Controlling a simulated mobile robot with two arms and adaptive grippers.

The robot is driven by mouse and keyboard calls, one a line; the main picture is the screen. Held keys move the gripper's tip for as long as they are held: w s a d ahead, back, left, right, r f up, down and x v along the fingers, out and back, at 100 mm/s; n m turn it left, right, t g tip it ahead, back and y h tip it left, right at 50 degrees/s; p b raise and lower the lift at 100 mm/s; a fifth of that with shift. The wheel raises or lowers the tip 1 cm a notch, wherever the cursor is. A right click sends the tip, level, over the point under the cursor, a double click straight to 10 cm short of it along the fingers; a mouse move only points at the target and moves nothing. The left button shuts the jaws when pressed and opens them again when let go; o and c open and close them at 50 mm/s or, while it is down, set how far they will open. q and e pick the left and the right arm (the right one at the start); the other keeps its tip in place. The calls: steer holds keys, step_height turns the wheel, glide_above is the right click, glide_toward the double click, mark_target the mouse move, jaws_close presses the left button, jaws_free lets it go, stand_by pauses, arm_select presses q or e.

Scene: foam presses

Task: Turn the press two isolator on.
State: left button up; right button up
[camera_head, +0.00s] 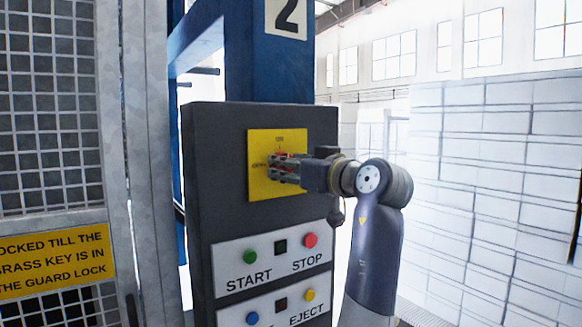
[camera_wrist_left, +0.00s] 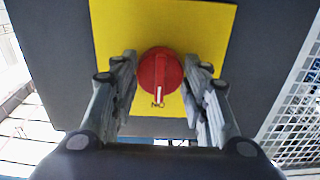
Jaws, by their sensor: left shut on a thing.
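The press two isolator is a red round knob on a yellow plate (camera_head: 262,183) on the dark grey control panel. In the left wrist view the red knob (camera_wrist_left: 160,72) sits between the fingers of my left gripper (camera_wrist_left: 160,80), shut on it. Its white pointer line points to the picture's bottom, at a small mark on the yellow plate. That view looks turned over, so this seems to be the plate's top mark. In the head view my left gripper (camera_head: 285,168) covers most of the knob. The small labels are hard to read. My right gripper is not in view.
Below the isolator are a green START button (camera_head: 250,257), a red STOP button (camera_head: 311,240), a blue button (camera_head: 252,318) and a yellow EJECT button (camera_head: 310,295). A mesh guard (camera_head: 48,110) stands left. A blue post (camera_head: 275,75) bears a "2" sign (camera_head: 287,14).

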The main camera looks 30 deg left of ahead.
arm_select(q)
steer(key=shift+r, duration=0.4)
steer(key=o, duration=1)
steer(key=shift+o, duration=0.4)
steer(key=shift+a+f, duration=0.25)
steer(key=shift+f, duration=0.05)
steer(key=v, duration=0.7)
steer(key=shift+d, duration=0.3)
steer(key=shift+a, duration=0.1)
